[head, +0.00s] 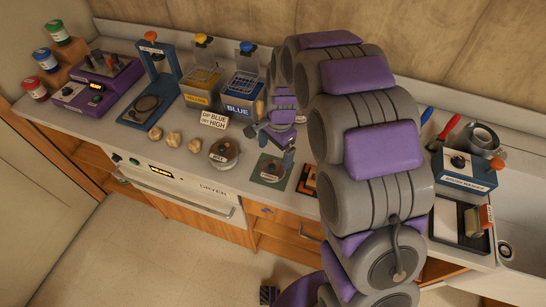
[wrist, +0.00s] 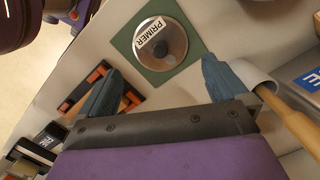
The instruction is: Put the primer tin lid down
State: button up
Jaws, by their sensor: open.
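A round silver disc labelled PRIMER (wrist: 176,52) lies on a square green mat (wrist: 122,42) in the wrist view. It also shows in the head view (head: 272,165) on the bench near its front edge, on the mat (head: 258,178). My gripper (wrist: 157,87) is open, with one blue-grey finger on each side. The disc lies beyond the fingertips, with nothing between them. In the head view my gripper (head: 280,140) hangs behind the mat, partly hidden by my arm.
A round labelled tin (head: 224,152) stands left of the mat. An orange and black frame (wrist: 72,97) lies beside it. A wooden handle with a white end (wrist: 288,118) is close to my right finger. Dip tanks (head: 241,95) stand behind. The sink is at right.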

notch_tip(320, 180, up, 5)
jog(key=p, duration=0.1)
jog(key=s+d+r+n, duration=0.3)
jog(key=s+d+r, duration=0.2)
jog(key=s, duration=0.3)
jog(key=s+d+r+n, duration=0.2)
jog(key=s+d+r, duration=0.25)
jog(key=s, duration=0.45)
jog(key=s+d+n, duration=0.2)
jog(key=s, duration=0.6)
jog(key=s+d+n+h, duration=0.1)
jog(key=s+n, duration=0.1)
jog(key=s, duration=0.6)
jog(key=shift+d+r+n+g, duration=0.4)
jog(key=shift+r, duration=0.05)
